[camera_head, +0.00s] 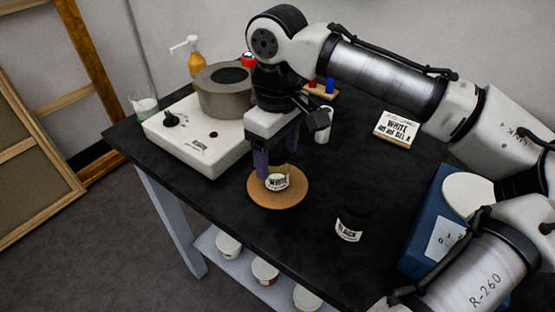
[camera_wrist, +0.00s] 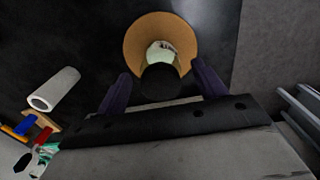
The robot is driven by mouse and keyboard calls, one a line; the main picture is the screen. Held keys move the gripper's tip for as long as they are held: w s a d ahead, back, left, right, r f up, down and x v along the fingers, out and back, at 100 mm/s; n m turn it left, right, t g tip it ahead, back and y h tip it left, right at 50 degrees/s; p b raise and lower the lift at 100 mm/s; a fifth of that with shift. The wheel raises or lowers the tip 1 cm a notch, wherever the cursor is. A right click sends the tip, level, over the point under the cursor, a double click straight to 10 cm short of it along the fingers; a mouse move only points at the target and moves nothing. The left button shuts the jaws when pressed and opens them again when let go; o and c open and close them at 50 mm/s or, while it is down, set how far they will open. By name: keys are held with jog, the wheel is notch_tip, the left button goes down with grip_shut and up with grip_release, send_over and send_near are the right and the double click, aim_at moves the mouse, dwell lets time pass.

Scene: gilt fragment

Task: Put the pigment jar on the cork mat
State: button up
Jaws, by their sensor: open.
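The round cork mat (camera_head: 296,198) lies on the black tabletop. A small jar labelled WHITE (camera_head: 277,183) stands on it near the middle, its top partly hidden by my gripper. My gripper (camera_head: 278,168) is just above and around the jar, with purple fingers apart. In the wrist view, the mat (camera_wrist: 137,40) and the pale jar (camera_wrist: 160,54) show beyond my open fingers (camera_wrist: 163,85), and a dark round shape covers part of the jar. The fingers appear clear of the jar's sides.
A white hotplate (camera_head: 200,140) bears a grey pot (camera_head: 223,97) behind left. The front table edge is near the mat.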

notch_tip(320, 180, up, 10)
jog(key=shift+f, duration=0.25)
